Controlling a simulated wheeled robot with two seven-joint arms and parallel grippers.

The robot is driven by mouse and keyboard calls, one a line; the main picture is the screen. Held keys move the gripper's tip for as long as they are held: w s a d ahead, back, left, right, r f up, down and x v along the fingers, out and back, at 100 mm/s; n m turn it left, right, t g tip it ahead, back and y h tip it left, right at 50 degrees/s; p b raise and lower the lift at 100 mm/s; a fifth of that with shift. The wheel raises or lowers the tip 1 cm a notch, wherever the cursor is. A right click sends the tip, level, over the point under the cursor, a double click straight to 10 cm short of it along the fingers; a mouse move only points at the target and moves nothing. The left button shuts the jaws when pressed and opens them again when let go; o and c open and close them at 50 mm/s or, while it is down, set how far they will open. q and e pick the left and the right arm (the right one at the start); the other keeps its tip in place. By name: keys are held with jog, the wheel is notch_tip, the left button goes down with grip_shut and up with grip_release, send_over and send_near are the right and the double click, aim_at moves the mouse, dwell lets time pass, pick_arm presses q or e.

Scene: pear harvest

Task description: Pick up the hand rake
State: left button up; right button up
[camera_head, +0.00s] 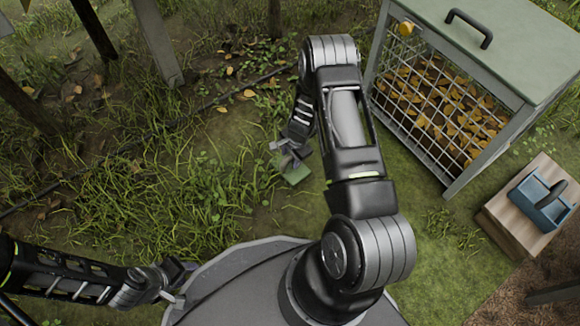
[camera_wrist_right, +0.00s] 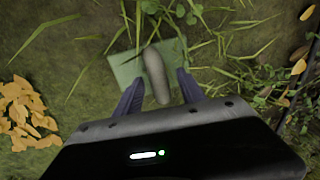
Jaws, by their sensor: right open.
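A flat green piece (camera_wrist_right: 128,72) with a pale rounded handle (camera_wrist_right: 156,76) lies on the ground in the right wrist view; it looks like the hand rake, but no tines show. My right gripper (camera_wrist_right: 158,84) is open, with one finger on each side of the handle and no visible grip on it. In the head view the green piece (camera_head: 294,174) shows just below my right gripper (camera_head: 287,152), partly hidden by it. My left gripper (camera_head: 178,282) is at the lower left, apart from the tool, with its fingers apart and empty.
A green-topped cage (camera_head: 455,150) holding orange leaves stands at the upper right. A blue tool or tub (camera_head: 545,208) with a dark handle sits on a wooden block (camera_head: 510,222) at the right. Grass tufts surround the tool, and fallen leaves (camera_wrist_right: 22,115) lie near it.

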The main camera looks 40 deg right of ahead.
jog(key=shift+f, duration=0.15)
dwell(0.5)
grip_shut()
dwell(0.4)
